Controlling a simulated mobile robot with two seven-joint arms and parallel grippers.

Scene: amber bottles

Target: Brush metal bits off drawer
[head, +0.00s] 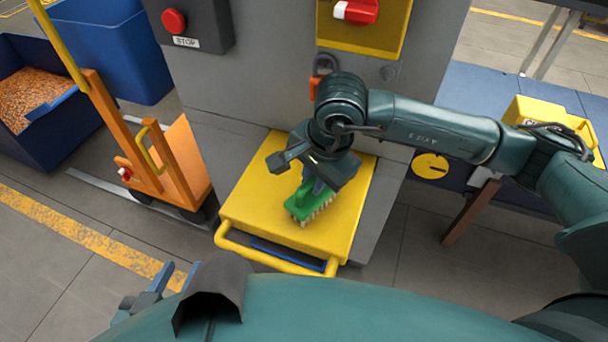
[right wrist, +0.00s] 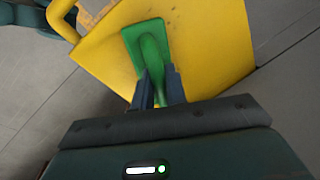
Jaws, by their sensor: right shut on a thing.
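The yellow drawer (head: 252,205) is pulled out from the grey machine, with its flat top facing up. It also shows in the right wrist view (right wrist: 215,42). My right gripper (head: 314,186) is shut on a green brush (head: 318,206), which has pale bristles pointing down at the drawer top. I cannot tell whether the bristles touch. The brush also shows between the fingers in the right wrist view (right wrist: 150,48). A few faint dark specks show on the yellow surface; I cannot tell whether they are metal bits. My left gripper (head: 176,276) is open and empty at the lower left, away from the drawer.
The drawer's yellow handle bar (head: 270,258) runs along its front edge. An orange cart (head: 170,165) stands left of the drawer. Blue bins (head: 110,50) are at the back left. A blue table (head: 485,85) with a yellow box (head: 535,112) stands on the right.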

